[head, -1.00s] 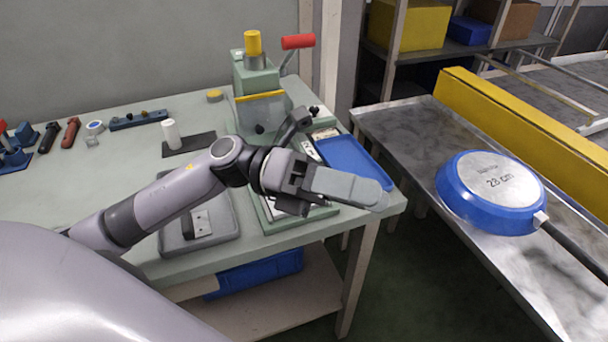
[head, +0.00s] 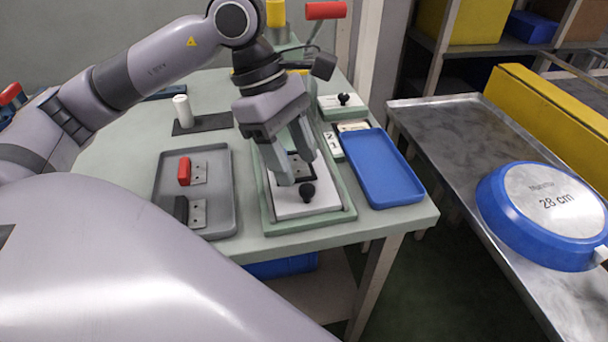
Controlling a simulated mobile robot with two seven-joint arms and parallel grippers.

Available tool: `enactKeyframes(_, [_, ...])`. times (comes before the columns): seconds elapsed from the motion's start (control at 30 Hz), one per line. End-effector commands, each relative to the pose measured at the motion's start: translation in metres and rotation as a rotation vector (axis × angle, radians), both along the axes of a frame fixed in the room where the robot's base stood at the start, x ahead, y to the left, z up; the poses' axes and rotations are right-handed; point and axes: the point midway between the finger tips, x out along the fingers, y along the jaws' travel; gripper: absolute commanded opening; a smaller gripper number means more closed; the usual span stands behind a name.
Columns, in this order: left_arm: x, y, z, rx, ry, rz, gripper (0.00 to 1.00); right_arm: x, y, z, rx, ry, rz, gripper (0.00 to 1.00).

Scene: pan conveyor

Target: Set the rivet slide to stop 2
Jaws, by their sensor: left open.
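The rivet slide is a pale plate (head: 300,207) with a round black knob (head: 307,191), in a green frame (head: 283,228) at the table's front. A small white marker (head: 333,146) with digits, seemingly 1 and 2, stands beside the frame's right side. My left gripper (head: 297,168) points down over the plate, just behind the knob, with its fingers apart and nothing seen between them. I cannot tell whether the fingertips touch the plate. The gripper and wrist hide the rear of the slide. My right gripper is not in view.
A grey tray (head: 221,222) with red and black handled pieces lies left of the frame. A blue tray (head: 402,192) lies to its right. Behind are a white block with a knob (head: 344,106) and a red-handled lever (head: 325,11). A blue pan (head: 511,235) lies on the metal conveyor bed.

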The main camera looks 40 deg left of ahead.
Motion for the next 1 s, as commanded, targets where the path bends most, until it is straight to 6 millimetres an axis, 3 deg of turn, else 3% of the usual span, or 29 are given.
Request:
enactKeyframes(0.23, [0.001, -0.013, -0.03, -0.002, 0.002, -0.001, 0.52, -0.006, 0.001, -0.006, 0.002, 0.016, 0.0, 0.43])
enactKeyframes(0.57, [0.001, -0.016, -0.036, -0.003, 0.001, 0.0, 0.52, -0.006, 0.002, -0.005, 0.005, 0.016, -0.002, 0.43])
enactKeyframes(0.6, [0.001, -0.016, -0.036, -0.003, 0.001, 0.0, 0.49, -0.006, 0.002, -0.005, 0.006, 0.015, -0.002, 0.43])
enactKeyframes(0.7, [0.001, -0.015, -0.036, -0.003, 0.001, 0.0, 0.17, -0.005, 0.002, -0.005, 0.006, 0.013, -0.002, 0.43])
enactKeyframes(0.77, [0.001, -0.015, -0.036, -0.003, 0.001, 0.0, 0.0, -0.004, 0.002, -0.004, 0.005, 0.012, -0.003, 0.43])
enactKeyframes(1.0, [0.003, -0.013, -0.036, -0.003, 0.0, 0.001, 0.0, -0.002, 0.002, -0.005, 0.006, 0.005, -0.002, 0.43])
